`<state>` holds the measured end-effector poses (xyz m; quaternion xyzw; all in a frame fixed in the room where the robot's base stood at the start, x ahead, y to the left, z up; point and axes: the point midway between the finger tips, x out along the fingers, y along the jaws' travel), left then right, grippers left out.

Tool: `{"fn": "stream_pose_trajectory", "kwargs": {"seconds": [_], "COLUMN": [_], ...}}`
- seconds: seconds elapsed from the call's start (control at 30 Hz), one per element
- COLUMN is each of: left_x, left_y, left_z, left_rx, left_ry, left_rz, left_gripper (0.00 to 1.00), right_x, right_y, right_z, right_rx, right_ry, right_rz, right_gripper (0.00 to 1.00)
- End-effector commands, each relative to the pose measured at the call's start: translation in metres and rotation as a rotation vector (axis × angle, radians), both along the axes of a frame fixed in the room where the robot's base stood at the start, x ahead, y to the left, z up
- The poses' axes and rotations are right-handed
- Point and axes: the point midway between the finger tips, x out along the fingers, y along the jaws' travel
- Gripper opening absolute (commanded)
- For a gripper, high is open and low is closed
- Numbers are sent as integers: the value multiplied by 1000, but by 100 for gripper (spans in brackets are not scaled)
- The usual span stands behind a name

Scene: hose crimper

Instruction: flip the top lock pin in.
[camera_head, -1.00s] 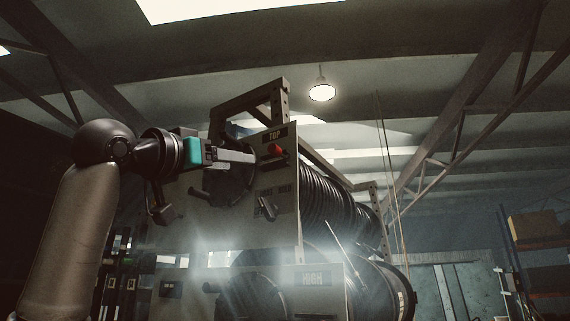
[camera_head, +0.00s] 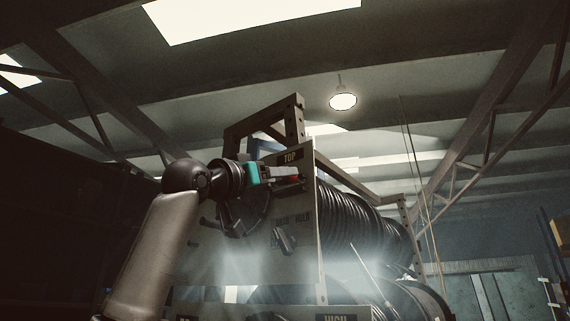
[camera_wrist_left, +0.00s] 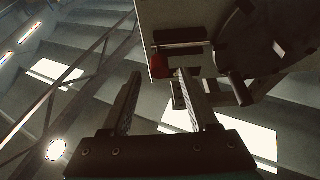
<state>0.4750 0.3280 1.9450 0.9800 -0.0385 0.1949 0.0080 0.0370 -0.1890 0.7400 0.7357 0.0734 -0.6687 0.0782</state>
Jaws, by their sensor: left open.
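The red lock pin handle (camera_head: 292,180) sits on the machine's front panel (camera_head: 258,262), just below the TOP label (camera_head: 290,157). My left gripper (camera_head: 297,172) is at the handle, and its light fingers cover part of it. In the left wrist view, the red handle (camera_wrist_left: 160,66) shows between and just beyond the two fingertips of my open left gripper (camera_wrist_left: 159,76). My right gripper is in neither view.
A dark selector knob (camera_head: 285,239) sits lower on the panel. A round dark reel part (camera_head: 245,212) is left of it. Coiled black hose (camera_head: 350,225) lies behind the panel. A metal frame (camera_head: 295,118) rises above.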

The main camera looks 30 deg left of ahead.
Motion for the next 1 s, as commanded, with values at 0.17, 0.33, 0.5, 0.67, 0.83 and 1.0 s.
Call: {"fn": "stream_pose_trajectory", "kwargs": {"seconds": [0.17, 0.33, 0.5, 0.67, 0.83, 1.0], "left_x": [20, 28, 30, 29, 29, 29], "left_y": [-2, -2, -3, -3, -3, -2], "left_z": [10, 12, 12, 11, 12, 12], "left_rx": [0, 0, 1, 1, 1, 1], "left_ry": [2, 0, 0, 0, 0, 0], "left_rz": [0, 0, 0, 0, 0, 0], "left_gripper": [60, 60, 60, 57, 38, 18], "right_x": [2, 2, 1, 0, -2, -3], "right_y": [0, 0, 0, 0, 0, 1], "right_z": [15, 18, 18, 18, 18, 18], "right_rx": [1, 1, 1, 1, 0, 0], "right_ry": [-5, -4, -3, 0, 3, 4], "right_rz": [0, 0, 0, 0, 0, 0], "right_gripper": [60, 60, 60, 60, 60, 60]}}
